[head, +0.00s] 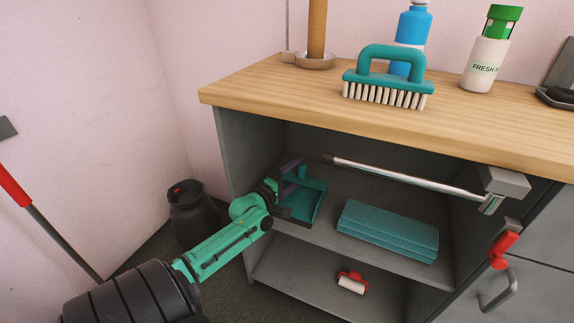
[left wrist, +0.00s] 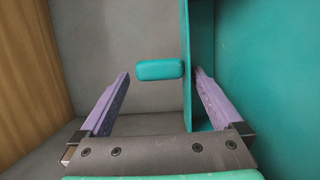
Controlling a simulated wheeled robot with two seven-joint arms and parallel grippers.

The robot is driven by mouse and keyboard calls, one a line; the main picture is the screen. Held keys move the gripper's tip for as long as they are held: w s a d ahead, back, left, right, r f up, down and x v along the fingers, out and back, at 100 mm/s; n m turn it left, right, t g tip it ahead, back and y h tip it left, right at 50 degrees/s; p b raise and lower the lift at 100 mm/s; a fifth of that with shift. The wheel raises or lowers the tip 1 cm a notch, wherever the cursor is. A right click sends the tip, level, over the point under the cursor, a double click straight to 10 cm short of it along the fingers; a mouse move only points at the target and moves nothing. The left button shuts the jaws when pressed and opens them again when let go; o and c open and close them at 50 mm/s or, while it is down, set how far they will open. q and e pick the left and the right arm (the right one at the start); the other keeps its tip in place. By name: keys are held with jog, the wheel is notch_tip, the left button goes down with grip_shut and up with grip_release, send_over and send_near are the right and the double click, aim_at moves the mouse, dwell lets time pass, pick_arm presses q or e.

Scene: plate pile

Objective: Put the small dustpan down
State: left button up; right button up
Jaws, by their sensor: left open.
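The small dustpan (head: 315,197) is teal and sits on the upper shelf (head: 380,218) inside the grey cabinet, at its left side. My left gripper (head: 290,165) reaches into the cabinet beside the dustpan. In the left wrist view the purple fingers of the left gripper (left wrist: 160,85) are spread wide. The dustpan's teal wall (left wrist: 260,60) fills the right of that view, close to the right finger. My right gripper is not in view.
Folded teal cloths (head: 388,232) lie right of the dustpan. A metal rod (head: 410,178) crosses the cabinet opening under the wooden counter (head: 300,95). A brush (head: 388,85) and bottles stand on top. A red-and-white object (head: 351,283) lies on the lower shelf. A dark bin (head: 195,212) stands left.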

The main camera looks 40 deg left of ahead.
aim_at(270, 212)
pick_arm(q)
jog(key=s+p, duration=0.1)
jog(key=s, duration=0.4)
jog(key=shift+s+d+p, duration=0.1)
jog(key=shift+s+p, duration=0.2)
jog(key=shift+s, duration=0.1)
jog(key=s+p, duration=0.1)
jog(key=s, duration=0.3)
jog(key=shift+d, duration=0.1)
jog(key=shift+s, duration=1.1)
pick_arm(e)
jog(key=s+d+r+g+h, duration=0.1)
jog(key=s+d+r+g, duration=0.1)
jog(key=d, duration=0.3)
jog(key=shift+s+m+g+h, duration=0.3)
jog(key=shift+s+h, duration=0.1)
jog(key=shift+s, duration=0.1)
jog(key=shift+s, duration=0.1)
